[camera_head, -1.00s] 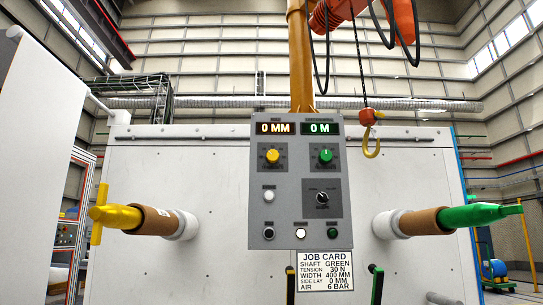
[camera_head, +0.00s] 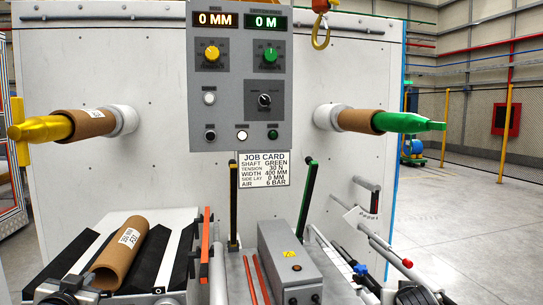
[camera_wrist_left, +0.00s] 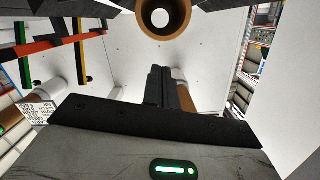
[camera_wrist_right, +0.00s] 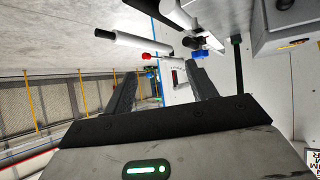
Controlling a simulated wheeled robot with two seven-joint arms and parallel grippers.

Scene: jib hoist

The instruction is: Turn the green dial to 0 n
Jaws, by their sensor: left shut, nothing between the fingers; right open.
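The grey control panel (camera_head: 239,110) on the white machine front carries the green dial (camera_head: 270,54), a round knob at its upper right. The green display (camera_head: 268,21) above the dial reads 0 M. The scale marks around the dial are too small to read. My left gripper (camera_wrist_left: 164,76) is shut and empty in the left wrist view, below a cardboard tube's open end. My right gripper (camera_wrist_right: 160,85) is open and empty in the right wrist view. Both grippers are low and well apart from the dial. The job card (camera_head: 264,169) reads TENSION 30 N.
A yellow dial (camera_head: 211,54) is left of the green one, under a 0 MM display. A black selector (camera_head: 264,99) sits below. Tube-bearing shafts jut out on both sides.

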